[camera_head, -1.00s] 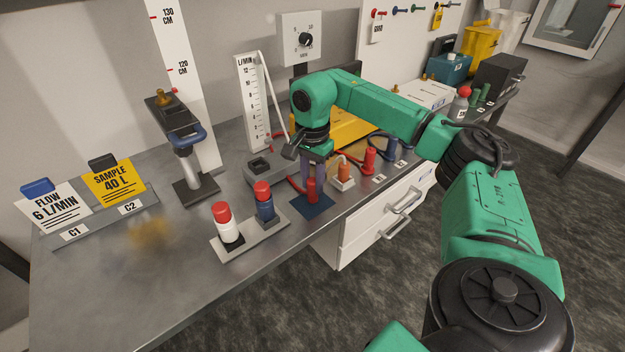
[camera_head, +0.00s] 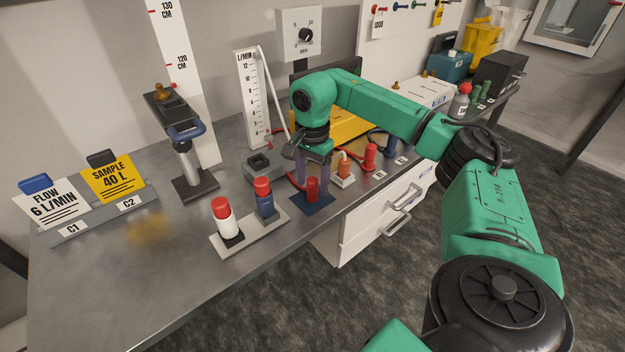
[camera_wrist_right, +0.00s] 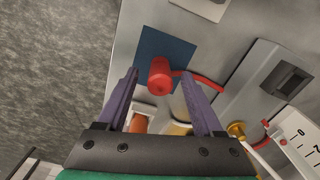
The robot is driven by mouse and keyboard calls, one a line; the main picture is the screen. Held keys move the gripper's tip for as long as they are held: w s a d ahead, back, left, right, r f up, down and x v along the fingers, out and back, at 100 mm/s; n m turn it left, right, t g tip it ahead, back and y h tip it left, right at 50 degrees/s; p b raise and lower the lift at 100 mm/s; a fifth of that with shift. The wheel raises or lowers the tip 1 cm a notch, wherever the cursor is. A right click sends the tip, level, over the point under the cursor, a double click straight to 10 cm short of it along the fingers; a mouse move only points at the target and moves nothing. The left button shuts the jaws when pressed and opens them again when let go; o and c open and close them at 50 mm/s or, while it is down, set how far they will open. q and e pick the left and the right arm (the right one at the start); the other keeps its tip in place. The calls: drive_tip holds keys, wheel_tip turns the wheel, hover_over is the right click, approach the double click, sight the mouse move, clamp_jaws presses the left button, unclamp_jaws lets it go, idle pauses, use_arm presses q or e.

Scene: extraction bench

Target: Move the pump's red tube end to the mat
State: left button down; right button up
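The pump's red tube end (camera_head: 313,187) stands on the dark blue mat (camera_head: 306,210) near the bench's front edge. The wrist view also shows the red end (camera_wrist_right: 160,78) on the mat (camera_wrist_right: 176,45), with its thin red tube running off to the right. My right gripper (camera_head: 314,168) is open above the mat. Its two purple fingers are spread on either side of the red end, with a visible gap to each. A yellow box (camera_head: 350,128), perhaps the pump, is partly hidden behind my right arm. My left gripper is not in view.
A grey plate with a white red-topped bottle (camera_head: 226,222) and a blue red-topped one (camera_head: 264,200) stands left of the mat. The bench's front left is clear.

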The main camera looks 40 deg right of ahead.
wheel_tip(320, 180, up, 9)
drive_tip(key=shift+f, duration=0.1)
wheel_tip(320, 180, up, 6)
drive_tip(key=p, duration=0.3)
drive_tip(key=shift+f, duration=0.15)
